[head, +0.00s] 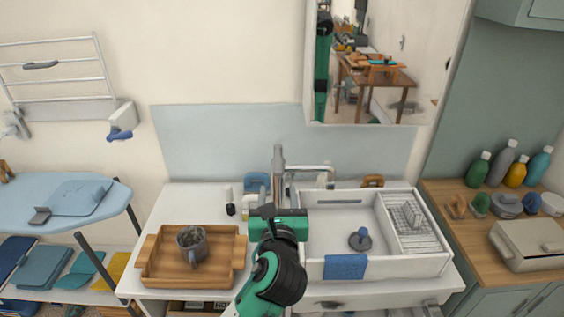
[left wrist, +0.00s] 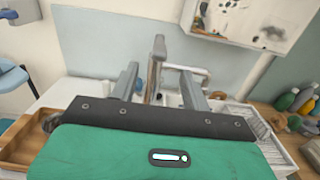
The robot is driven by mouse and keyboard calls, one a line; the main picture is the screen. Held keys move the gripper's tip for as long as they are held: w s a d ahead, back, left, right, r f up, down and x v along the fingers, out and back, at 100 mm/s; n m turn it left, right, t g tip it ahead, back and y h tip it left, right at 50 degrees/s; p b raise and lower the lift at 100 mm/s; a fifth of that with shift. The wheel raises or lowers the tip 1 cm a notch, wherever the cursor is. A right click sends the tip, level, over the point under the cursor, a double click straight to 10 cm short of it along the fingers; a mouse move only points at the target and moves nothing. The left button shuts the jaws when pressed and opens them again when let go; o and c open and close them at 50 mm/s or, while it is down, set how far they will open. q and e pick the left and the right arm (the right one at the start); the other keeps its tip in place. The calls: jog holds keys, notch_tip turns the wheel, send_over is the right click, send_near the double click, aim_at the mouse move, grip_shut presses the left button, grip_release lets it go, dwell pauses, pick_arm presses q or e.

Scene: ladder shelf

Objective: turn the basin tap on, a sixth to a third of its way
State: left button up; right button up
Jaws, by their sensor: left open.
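The basin tap (head: 278,163) is a metal column at the back left of the white basin (head: 312,268), with its spout pointing right. In the left wrist view the tap (left wrist: 155,68) stands upright between my two fingers, seen beyond the gripper body. My left gripper (head: 277,201) is open in front of the tap, its fingers either side of the column in the picture. I cannot tell whether either finger touches it. The tap's lower part is hidden behind the gripper. My right gripper is not in view.
A wooden tray (head: 160,282) with a grey mug (head: 192,243) stands left of the basin. A blue cloth (head: 345,266) hangs over the basin's front. A mirror cabinet (head: 385,70) hangs above.

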aim_at(278, 168)
pick_arm(q)
jog(key=w+p, duration=0.2)
jog(key=w, duration=0.8)
jog(key=shift+w, duration=0.15)
jog(key=shift+w+f, duration=0.1)
jog(key=shift+w, duration=0.75)
grip_shut()
